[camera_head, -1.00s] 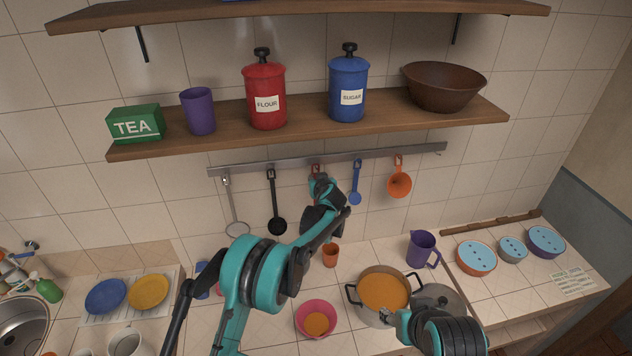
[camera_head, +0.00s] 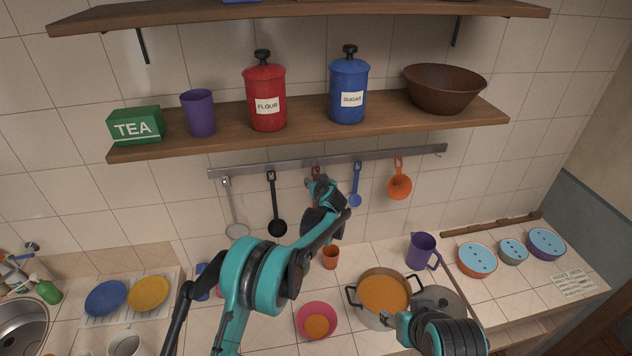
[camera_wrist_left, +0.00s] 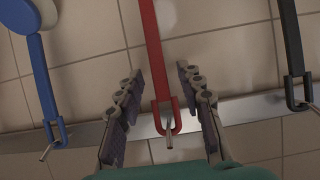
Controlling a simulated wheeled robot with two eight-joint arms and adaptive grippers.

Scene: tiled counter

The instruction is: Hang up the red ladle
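The red ladle shows in the left wrist view (camera_wrist_left: 149,45) as a red handle ending in a loop. The loop sits around a hook of the metal rail (camera_wrist_left: 250,112), and the ladle appears to hang there. Its bowl is out of that view. In the head view only the top of the red ladle (camera_head: 316,171) shows; my gripper and arm hide the rest. My left gripper (camera_head: 320,184) is in front of the rail. In the wrist view its fingers (camera_wrist_left: 160,72) are apart, one on each side of the handle, with gaps.
A blue ladle (camera_head: 355,187) and a black ladle (camera_head: 277,205) hang on either side, close to my left gripper. A skimmer (camera_head: 233,205) and an orange funnel (camera_head: 399,184) hang farther out. A wooden shelf (camera_head: 225,130) is above. A pot (camera_head: 352,296) stands below on the counter.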

